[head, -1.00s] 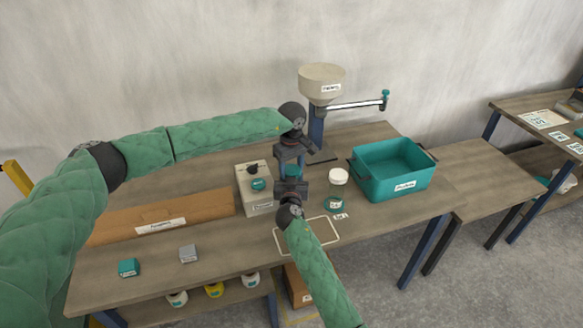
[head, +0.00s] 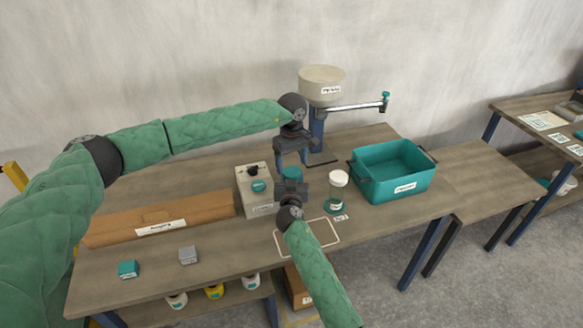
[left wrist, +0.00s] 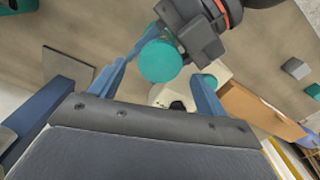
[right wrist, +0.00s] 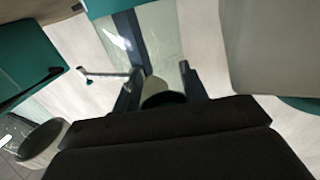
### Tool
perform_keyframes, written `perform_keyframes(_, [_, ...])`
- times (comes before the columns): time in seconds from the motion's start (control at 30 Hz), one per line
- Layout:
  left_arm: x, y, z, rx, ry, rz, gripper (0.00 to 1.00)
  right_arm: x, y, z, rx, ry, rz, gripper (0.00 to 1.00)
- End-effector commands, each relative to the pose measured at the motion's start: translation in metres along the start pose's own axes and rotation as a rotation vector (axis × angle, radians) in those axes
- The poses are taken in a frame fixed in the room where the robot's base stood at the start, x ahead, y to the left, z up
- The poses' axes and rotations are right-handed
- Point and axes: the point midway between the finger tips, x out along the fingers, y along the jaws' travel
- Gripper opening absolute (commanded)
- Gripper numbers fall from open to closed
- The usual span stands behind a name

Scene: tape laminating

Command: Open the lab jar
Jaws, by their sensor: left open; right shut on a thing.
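The lab jar shows mainly as its round teal lid (head: 291,173) in the head view, above my right gripper (head: 291,187), which is shut on the jar. My left gripper (head: 293,158) is open above the lid, pointing down, with no hold on it. In the left wrist view the teal lid (left wrist: 160,61) lies between the two open blue fingers, with my dark right gripper (left wrist: 200,35) beside it. The jar's body is mostly hidden by my right gripper. In the right wrist view the grip itself is dark and unclear.
A beige box with a teal button (head: 259,186) stands left of the jar. A white-lidded jar (head: 338,188) and a teal bin (head: 390,197) stand to the right. A hopper stand (head: 322,88) is behind. Two small blocks lie at the front left.

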Motion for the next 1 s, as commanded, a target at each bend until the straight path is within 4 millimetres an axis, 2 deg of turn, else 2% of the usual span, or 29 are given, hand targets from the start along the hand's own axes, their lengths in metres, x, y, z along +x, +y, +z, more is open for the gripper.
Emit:
perform_keyframes(0.1, [-0.011, 0.0, -0.001, 0.0, 0.002, 0.0, 0.76, 0.0, 0.0, 0.001, 0.0, -0.001, 0.0, 0.0])
perform_keyframes(0.33, [-0.012, 0.0, -0.001, -0.001, 0.001, 0.0, 0.76, 0.0, 0.0, 0.001, 0.0, -0.001, 0.0, 0.0])
perform_keyframes(0.37, [-0.012, 0.0, -0.001, -0.001, 0.001, 0.0, 0.76, 0.0, 0.0, 0.001, 0.0, -0.001, 0.0, 0.49])
perform_keyframes(0.47, [-0.012, 0.0, -0.001, -0.001, 0.001, 0.0, 0.76, 0.0, 0.0, 0.0, 0.0, 0.0, 0.0, 0.68])
perform_keyframes(0.8, [-0.01, 0.0, -0.001, -0.001, 0.001, 0.0, 0.76, -0.003, -0.001, 0.001, 0.001, 0.0, -0.001, 0.68])
perform_keyframes(1.0, [-0.001, 0.0, -0.001, -0.001, 0.001, -0.001, 0.76, -0.023, -0.001, 0.004, 0.002, -0.001, -0.001, 0.68])
